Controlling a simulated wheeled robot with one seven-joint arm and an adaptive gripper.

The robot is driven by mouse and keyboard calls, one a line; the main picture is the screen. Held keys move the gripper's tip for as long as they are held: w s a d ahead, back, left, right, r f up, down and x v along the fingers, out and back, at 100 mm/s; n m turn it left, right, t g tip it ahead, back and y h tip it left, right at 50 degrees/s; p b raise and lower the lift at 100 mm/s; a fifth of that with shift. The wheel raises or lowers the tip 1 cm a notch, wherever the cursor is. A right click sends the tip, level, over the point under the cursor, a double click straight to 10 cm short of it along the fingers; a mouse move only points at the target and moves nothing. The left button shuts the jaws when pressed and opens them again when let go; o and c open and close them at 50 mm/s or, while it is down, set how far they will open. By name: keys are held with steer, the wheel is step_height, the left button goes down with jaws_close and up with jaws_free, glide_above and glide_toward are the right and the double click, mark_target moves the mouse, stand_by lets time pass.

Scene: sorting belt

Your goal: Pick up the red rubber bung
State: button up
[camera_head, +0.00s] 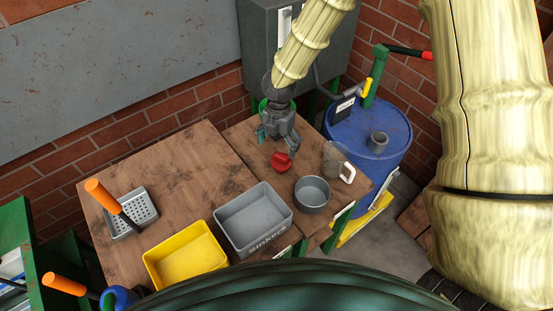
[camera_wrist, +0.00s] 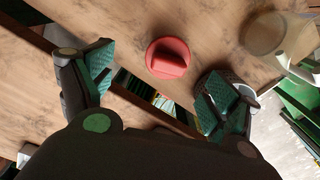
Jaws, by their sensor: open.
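The red rubber bung (camera_head: 281,161) lies on the wooden table, below my gripper in the head view. In the wrist view the bung (camera_wrist: 168,58) shows as a round red disc with a raised block, ahead of the gap between the fingers and a little right of its middle. My gripper (camera_head: 278,136) is above the table, close to the bung. In the wrist view my gripper (camera_wrist: 158,88) has its two green-padded fingers wide apart with nothing between them. I cannot tell the exact height of the fingertips above the bung.
A grey round pot (camera_head: 312,207) and a clear mug (camera_head: 337,165) with a white handle stand right of the bung. A grey bin (camera_head: 285,223) and a yellow bin (camera_head: 153,264) sit at the front. A blue drum (camera_head: 395,145) stands behind right. The table's left middle is clear.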

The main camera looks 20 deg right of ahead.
mark_target(279, 155)
steer(key=shift+s+d+f+p, duration=0.1)
steer(key=shift+s+f+p, duration=0.2)
steer(key=shift+s+f, duration=0.75)
steer(key=shift+s, duration=0.3)
steer(key=shift+w+f, duration=0.95)
steer(key=shift+f, duration=0.25)
steer(key=shift+s+d+f+p, duration=0.25)
steer(key=shift+s+f+p, duration=0.15)
steer(key=shift+f+p, duration=0.5)
steer(key=shift+w+f+p, duration=0.25)
steer(key=shift+f+p, duration=0.15)
steer(key=shift+f, duration=0.9)
steer(key=shift+s, duration=0.1)
